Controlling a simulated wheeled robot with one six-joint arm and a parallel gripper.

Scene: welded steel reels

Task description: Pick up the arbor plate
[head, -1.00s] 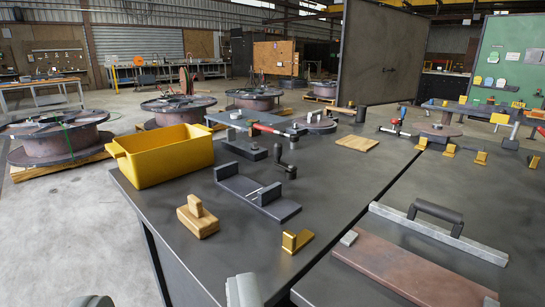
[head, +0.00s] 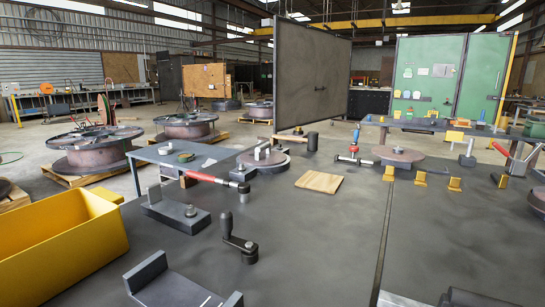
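No part is plainly marked as the arbor plate, and I cannot tell for certain which one it is. A dark round plate (head: 273,166) with small pale metal blocks on top lies at the far left part of the dark bench. A brownish round disc (head: 398,158) with a small upright pin sits farther right near the back. A dark rectangular plate with a raised block (head: 170,208) lies nearer, and a dark channel-shaped plate (head: 178,290) is cut by the bottom edge. My gripper is not in view.
A yellow bin (head: 62,245) stands at the left. A dark crank handle (head: 240,240) stands up mid-bench. A wooden board (head: 319,182), a red-handled clamp (head: 215,180) and several brass angle brackets (head: 455,184) lie farther back. The bench's right middle is clear.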

